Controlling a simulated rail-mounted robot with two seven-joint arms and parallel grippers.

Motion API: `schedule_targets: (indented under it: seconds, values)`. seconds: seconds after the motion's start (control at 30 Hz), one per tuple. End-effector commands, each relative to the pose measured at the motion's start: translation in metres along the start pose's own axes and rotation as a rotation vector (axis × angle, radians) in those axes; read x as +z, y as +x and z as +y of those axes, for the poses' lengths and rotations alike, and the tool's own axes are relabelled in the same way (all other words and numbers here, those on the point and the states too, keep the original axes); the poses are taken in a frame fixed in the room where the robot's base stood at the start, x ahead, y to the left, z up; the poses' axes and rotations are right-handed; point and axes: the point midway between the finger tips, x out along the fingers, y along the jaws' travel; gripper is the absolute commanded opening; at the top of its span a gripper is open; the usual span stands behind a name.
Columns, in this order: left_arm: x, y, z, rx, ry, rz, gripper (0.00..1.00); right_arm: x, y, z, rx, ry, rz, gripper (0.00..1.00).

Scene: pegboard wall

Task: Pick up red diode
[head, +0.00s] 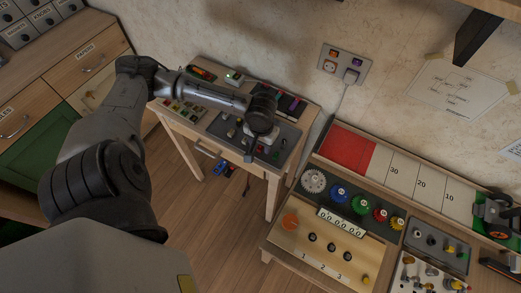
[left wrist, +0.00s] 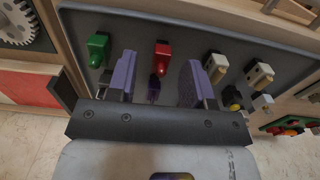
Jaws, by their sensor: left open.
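The red diode (left wrist: 162,54) stands on a dark grey tray (left wrist: 140,20) in the left wrist view. My left gripper (left wrist: 157,78) is open, with one purple-padded finger on each side of the diode's line. The diode shows between and just beyond the fingers, and I see no contact. In the head view my left gripper (head: 250,154) is low over the tray on the small wooden table, and the arm hides part of the tray. My right gripper is not in view.
A green diode (left wrist: 98,50) stands left of the red one. Cream-coloured parts (left wrist: 215,66) stand close to the right finger. A wall socket plate (head: 346,64) is behind the table. A wooden bench with a numbered game board (head: 330,248) stands at the right.

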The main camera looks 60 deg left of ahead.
Motion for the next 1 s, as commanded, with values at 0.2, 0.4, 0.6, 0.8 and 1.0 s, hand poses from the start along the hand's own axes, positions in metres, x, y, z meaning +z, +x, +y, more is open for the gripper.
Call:
schedule_targets:
  seconds: [0.2,0.4,0.6,0.8,1.0]
  values:
    - [-0.0003,0.0164,0.0000,0.000,0.000,0.002,0.47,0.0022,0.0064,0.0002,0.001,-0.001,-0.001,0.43]
    - [-0.0003,0.0157,-0.0001,0.000,0.000,0.001,0.42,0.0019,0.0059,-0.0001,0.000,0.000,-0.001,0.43]
    - [-0.0002,0.0156,-0.0001,0.000,0.000,0.001,0.23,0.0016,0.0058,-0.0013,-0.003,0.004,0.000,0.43]
    - [-0.0002,0.0155,-0.0001,0.000,0.000,0.001,0.04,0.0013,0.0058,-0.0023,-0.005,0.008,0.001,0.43]
    - [-0.0003,0.0155,-0.0001,0.000,0.000,0.001,0.00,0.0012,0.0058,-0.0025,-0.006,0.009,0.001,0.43]
